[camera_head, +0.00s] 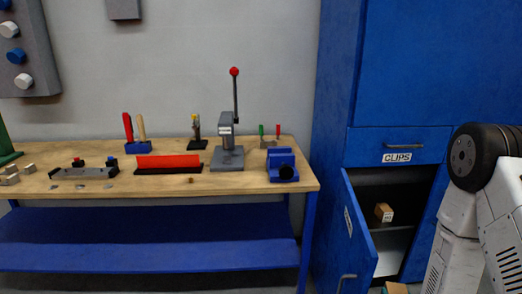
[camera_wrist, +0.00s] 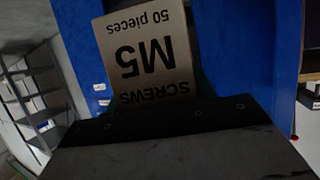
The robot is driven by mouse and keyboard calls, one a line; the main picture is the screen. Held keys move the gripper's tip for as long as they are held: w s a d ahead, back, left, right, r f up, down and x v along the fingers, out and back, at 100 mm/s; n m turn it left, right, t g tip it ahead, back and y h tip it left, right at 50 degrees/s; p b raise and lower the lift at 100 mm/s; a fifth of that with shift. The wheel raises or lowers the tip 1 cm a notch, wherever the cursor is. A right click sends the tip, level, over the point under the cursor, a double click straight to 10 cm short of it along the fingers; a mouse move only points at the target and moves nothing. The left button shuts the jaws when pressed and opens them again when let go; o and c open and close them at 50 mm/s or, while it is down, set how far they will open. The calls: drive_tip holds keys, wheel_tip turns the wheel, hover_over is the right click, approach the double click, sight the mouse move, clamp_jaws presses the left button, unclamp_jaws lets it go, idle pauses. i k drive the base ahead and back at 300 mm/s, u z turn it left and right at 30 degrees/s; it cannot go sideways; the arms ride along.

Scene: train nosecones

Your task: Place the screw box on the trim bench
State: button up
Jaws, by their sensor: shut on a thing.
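The screw box (camera_wrist: 150,55) is a cardboard box printed "SCREWS M5, 50 pieces", upside down in the wrist view. My gripper (camera_wrist: 160,108) is shut on it; the dark gripper body covers its near end. A wooden-topped bench (camera_head: 225,181) with blue legs stands against the wall in the head view, and no label on it shows. My gripper is not clearly visible in the head view.
A blue cabinet has its lower door (camera_head: 345,240) open, with a small cardboard box (camera_head: 384,212) on a shelf. A brown piece (camera_head: 396,288) shows at the bottom edge. The bench holds a lever press (camera_head: 227,150), a blue vise (camera_head: 282,166) and a red-topped block (camera_head: 168,162); its front right is fairly clear.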

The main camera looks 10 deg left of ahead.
sight(103, 162)
drive_tip(key=k, duration=0.6)
drive_tip(key=u, duration=1)
drive_tip(key=i, duration=1.65)
